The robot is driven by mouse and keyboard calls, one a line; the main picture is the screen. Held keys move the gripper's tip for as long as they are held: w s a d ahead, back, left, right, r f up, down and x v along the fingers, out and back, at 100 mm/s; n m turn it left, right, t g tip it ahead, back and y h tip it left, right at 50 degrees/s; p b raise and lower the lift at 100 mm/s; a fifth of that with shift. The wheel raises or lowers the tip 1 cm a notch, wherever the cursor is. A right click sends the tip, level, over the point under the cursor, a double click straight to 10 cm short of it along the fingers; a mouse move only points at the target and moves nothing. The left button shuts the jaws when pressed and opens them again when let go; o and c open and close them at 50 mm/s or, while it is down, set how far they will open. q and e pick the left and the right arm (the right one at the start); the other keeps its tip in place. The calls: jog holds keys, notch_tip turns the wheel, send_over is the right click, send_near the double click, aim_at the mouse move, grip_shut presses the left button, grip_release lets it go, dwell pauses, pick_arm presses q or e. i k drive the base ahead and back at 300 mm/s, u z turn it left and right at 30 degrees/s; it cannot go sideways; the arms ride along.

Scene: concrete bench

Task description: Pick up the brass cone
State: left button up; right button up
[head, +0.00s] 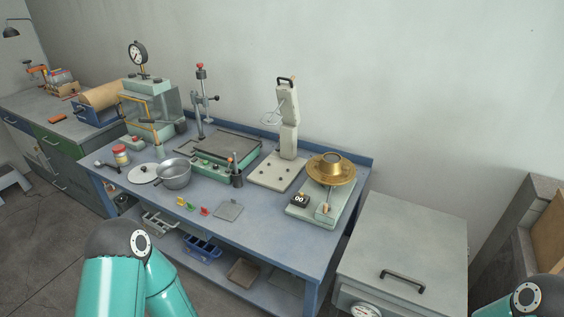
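The brass cone (333,158) appears as a short, open-topped ring shape, standing upright on a round brass disc (316,175). The disc tops a pale green device (301,215) with a small black counter, at the right end of the blue bench. The cone's lower edge is hard to tell from the disc. Teal links of my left arm show at the bottom left and a bit of my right arm at the bottom right. Neither gripper is in view, and no gripper is near the cone.
A tall white stand (288,125) rises just left of the cone. A metal pot (173,174), a tray device (218,150) and small coloured pieces (191,207) are further left. A grey cabinet (400,235) stands right of the bench. The bench's front right is clear.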

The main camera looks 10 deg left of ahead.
aim_at(325, 167)
jog(key=u, duration=0.55)
jog(key=i, duration=0.35)
jog(key=u, duration=0.6)
jog(key=i, duration=0.8)
jog(key=z, duration=0.45)
